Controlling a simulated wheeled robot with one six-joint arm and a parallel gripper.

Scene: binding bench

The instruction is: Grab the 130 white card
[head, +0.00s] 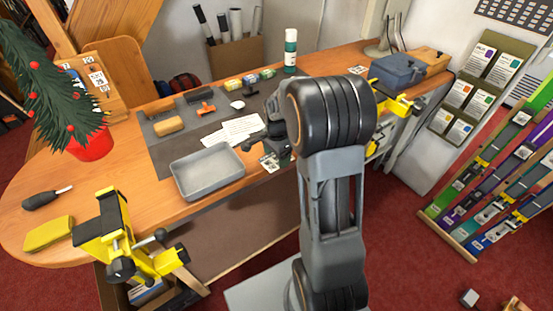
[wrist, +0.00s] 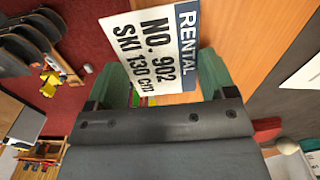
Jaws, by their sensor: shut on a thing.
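The white card (wrist: 155,45) reads "RENTAL NO. 902 SKI 130 cm" and has a dark blue band at one end. My gripper (wrist: 160,92) is shut on it, with the green-padded fingers at either side of the card in the wrist view. In the head view my gripper (head: 276,148) is near the bench's front edge, partly hidden by my arm. A small white card (head: 270,163) shows just below it, too small to read there.
A grey tray (head: 208,172) stands left of my gripper on the wooden bench (head: 130,197). White papers (head: 233,131) lie behind on the dark mat (head: 165,150). A yellow clamp (head: 120,240) is at the front left. Ski racks (head: 500,180) stand at the right.

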